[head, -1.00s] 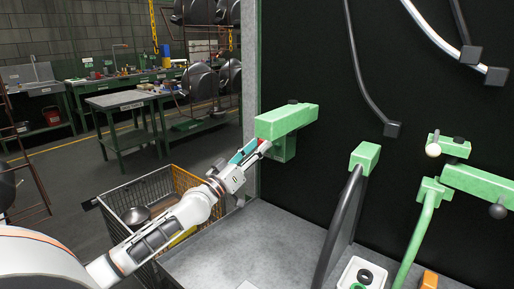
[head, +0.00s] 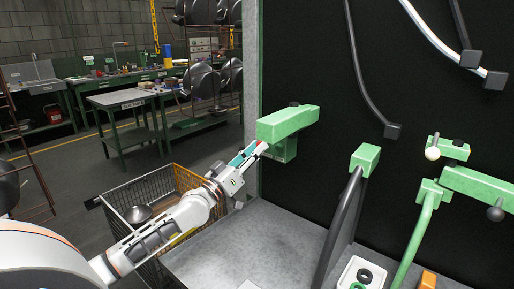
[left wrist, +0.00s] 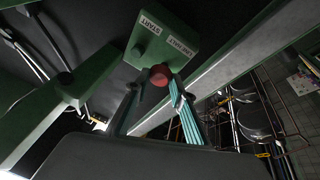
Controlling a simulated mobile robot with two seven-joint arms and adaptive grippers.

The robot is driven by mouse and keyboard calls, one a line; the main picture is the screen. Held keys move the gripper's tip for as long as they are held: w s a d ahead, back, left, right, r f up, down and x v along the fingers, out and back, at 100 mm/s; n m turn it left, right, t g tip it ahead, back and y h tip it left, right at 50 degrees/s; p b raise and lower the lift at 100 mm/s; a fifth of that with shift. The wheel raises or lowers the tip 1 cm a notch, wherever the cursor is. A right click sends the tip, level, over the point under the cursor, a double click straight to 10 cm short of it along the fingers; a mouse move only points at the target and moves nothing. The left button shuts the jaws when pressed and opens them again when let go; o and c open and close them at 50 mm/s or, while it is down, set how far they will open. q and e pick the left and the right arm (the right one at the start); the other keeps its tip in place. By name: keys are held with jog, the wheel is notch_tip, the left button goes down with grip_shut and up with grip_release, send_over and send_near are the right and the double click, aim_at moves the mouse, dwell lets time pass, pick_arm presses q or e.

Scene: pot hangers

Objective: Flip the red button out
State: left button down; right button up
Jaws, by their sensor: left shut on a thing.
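The red button (left wrist: 160,75) sticks out of a green control box (left wrist: 165,38) with labels reading START and what looks like LINE HALT. In the head view this box (head: 283,151) hangs under a green arm (head: 288,122) on the dark panel. My left gripper (head: 259,148) reaches it from the left. In the left wrist view, its two teal fingers (left wrist: 160,88) close on the red button from both sides. The fingers partly hide the button in the head view. My right gripper is not in view.
A wire cart (head: 150,190) stands below my left arm. A grey table (head: 245,240) lies below the box. Green hangers (head: 365,158) and dark curved rods stand to the right. The space left of the box is open.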

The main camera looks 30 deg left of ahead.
pick_arm(q)
jog(key=c, duration=1.7)
grip_release()
jog(key=shift+s, duration=0.2)
jog(key=v, duration=1.2)
